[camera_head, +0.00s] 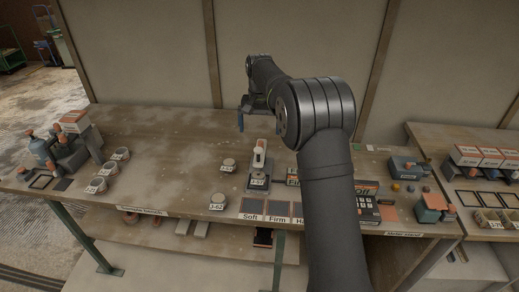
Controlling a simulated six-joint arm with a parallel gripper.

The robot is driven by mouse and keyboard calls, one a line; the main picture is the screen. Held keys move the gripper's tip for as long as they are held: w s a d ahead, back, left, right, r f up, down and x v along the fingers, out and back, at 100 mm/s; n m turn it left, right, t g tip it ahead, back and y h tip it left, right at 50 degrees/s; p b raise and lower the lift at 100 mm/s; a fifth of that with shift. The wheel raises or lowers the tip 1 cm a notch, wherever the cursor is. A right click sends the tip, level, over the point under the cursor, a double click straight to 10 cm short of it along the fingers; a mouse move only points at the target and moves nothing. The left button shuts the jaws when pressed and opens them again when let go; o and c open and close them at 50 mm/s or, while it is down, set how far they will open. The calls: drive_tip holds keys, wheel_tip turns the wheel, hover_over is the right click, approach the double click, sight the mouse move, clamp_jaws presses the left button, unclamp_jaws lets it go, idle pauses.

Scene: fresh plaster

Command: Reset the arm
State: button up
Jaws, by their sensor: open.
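My arm reaches up from the bottom of the head view and bends at a large dark joint above the workbench (165,140). My gripper (258,120) hangs at its far end, over the back middle of the bench. Its blue-tipped fingers point down and stand apart, with nothing visible between them. A small upright device with a pale top (259,160) stands on the bench below and in front of it, apart from it. The arm hides part of the bench to the right of the middle.
Squares marked "Soft" (251,208) and "Firm" lie at the front edge. Bottles, boxes and several cups (97,186) crowd the left. Small blocks (409,168) and another table stand right.

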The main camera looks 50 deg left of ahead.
wheel_tip(320, 180, up, 10)
idle(0.6)
